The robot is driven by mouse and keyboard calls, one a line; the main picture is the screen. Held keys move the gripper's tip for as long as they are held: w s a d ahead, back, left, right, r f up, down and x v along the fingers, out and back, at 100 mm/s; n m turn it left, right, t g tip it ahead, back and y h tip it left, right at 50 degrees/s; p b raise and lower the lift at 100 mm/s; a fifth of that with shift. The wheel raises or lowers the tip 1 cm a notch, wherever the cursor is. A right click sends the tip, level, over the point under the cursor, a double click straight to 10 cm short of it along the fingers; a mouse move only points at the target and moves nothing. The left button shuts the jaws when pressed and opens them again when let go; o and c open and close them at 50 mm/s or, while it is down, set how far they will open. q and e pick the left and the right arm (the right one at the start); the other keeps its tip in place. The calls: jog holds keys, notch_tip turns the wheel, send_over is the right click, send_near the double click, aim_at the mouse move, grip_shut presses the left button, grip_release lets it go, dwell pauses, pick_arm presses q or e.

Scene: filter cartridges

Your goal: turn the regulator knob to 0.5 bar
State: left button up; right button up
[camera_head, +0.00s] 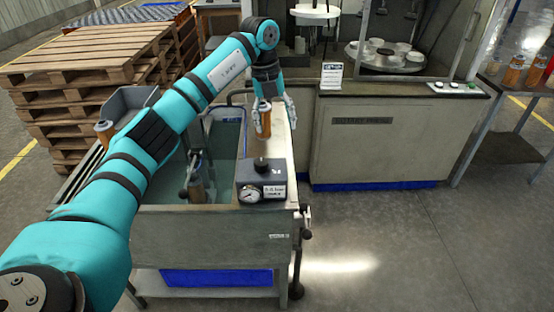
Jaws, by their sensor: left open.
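The regulator is a dark grey box (279,176) on the front right corner of the test bench. Its black knob (261,164) sits on top. A round white gauge (250,195) is on its front beside a white label (274,191); the gauge reading is too small to tell. My left gripper (272,123) is open above the bench's right ledge, behind the knob and apart from it. An orange cartridge (264,122) with a dark top stands at its fingers; I cannot tell whether they touch it. My right gripper is not in view.
A water tank (226,150) with a cartridge (196,183) in it lies left of the regulator. A grey bin (128,100) and another cartridge (105,132) are further left. A rotary press cabinet (372,145) stands behind right. The floor at right is clear.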

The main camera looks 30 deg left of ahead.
aim_at(261, 161)
pick_arm(q)
jog(key=s+a+r+n+y, duration=0.1)
jog(key=a+r, duration=0.2)
jog(key=a, duration=0.1)
jog(key=shift+g, duration=0.3)
notch_tip(261, 161, down, 17)
jog(key=shift+s+d+f+p, duration=0.15)
jog(key=shift+f+p, duration=0.05)
jog(key=shift+p, duration=0.95)
jog(key=c, duration=1.2)
